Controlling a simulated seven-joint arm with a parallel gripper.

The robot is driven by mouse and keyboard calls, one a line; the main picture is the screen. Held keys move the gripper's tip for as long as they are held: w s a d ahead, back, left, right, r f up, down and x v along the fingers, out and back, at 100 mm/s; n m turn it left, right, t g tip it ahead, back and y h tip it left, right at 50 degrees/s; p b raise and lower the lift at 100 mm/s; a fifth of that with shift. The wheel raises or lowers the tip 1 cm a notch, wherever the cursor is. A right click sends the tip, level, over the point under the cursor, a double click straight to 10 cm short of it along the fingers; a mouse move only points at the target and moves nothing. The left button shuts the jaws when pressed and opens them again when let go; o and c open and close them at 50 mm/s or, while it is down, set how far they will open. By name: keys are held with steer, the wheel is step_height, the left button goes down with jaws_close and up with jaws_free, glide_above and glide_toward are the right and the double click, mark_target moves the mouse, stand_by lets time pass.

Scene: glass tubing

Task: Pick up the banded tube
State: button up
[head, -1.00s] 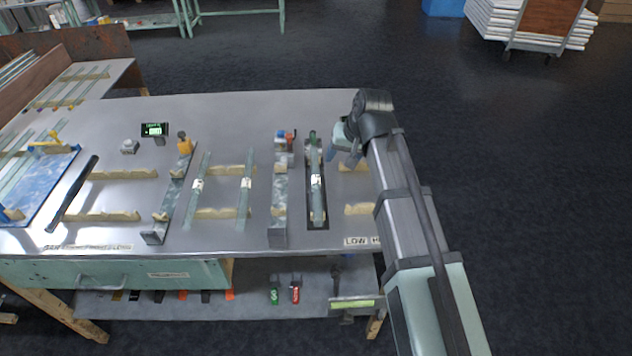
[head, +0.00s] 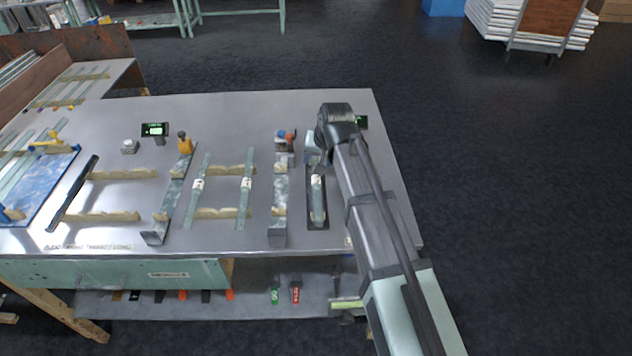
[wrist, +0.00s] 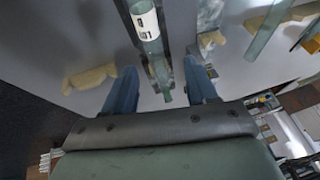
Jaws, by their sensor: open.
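A glass tube with a white, dark-marked band (wrist: 144,22) runs down the middle of the wrist view. Its greenish end lies between my fingers. In the head view this tube (head: 317,190) appears to be the one on the narrow dark tray at the right, its far part hidden by my arm. My gripper (wrist: 160,68) is open, with one blue finger on each side of the tube and no visible contact. The height gap between fingers and tube is unclear. In the head view the gripper is mostly hidden behind my wrist.
Two other white-labelled tubes (head: 246,190) (head: 196,196) lie on cream notched rests to the left. A metal stand (head: 280,190) with red and blue parts is close on the left. The tabletop's right edge is near my arm.

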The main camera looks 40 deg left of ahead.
steer(key=shift+d+x, duration=0.15)
steer(key=shift+x, duration=1.25)
steer(key=shift+d+x, duration=0.15)
steer(key=shift+x, duration=1.2)
steer(key=shift+w+f, duration=0.1)
steer(key=shift+w, duration=0.1)
steer(key=shift+c, duration=0.2)
jaws_close()
